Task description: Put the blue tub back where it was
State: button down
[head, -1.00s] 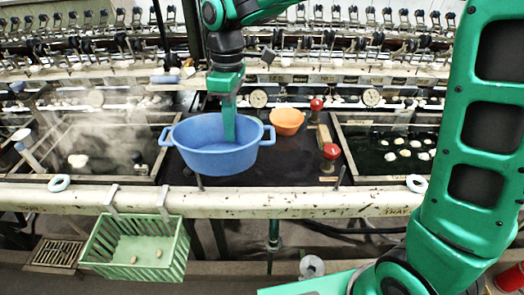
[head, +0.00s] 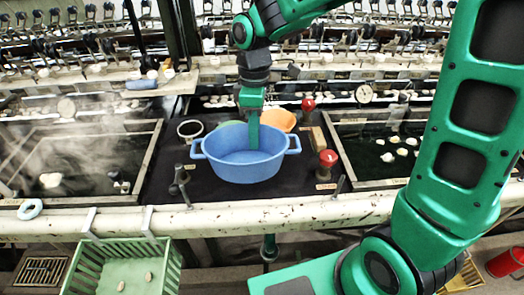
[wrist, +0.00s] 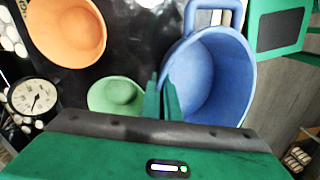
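The blue tub (head: 237,168) is over the black counter between the two basins, upright, with a handle at each side. It fills the upper right of the wrist view (wrist: 212,85). My gripper (head: 253,146) comes down from above at the tub's far wall. In the wrist view its two narrow fingers (wrist: 160,85) straddle the tub's rim, closed on it. I cannot tell whether the tub's base touches the counter. The lower fingers are partly hidden by the tub and gripper body.
An orange bowl (head: 278,119) and a green bowl (wrist: 117,94) are close behind the tub. A dark ring-shaped dish (head: 190,130) is behind left, and a red-topped knob (head: 327,158) stands right. Steaming left basin (head: 75,150) and right basin (head: 385,150) flank the counter. A green basket (head: 125,275) hangs in front.

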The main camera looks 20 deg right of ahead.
aim_at(263, 152)
jog(key=shift+s+d+f, duration=0.2)
jog(key=shift+d+f, duration=0.2)
jog(key=shift+d, duration=0.15)
jog(key=shift+s+d+f, duration=0.15)
jog(key=shift+d+f, duration=0.2)
jog(key=shift+d, duration=0.2)
jog(key=shift+f, duration=1.95)
jog(key=c, duration=2)
grip_release()
jog(key=shift+f, duration=0.1)
jog(key=r, duration=0.8)
jog(key=w+r, duration=0.1)
jog(key=r, duration=0.3)
jog(key=shift+w+d+r, duration=0.1)
jog(key=shift+d, duration=0.15)
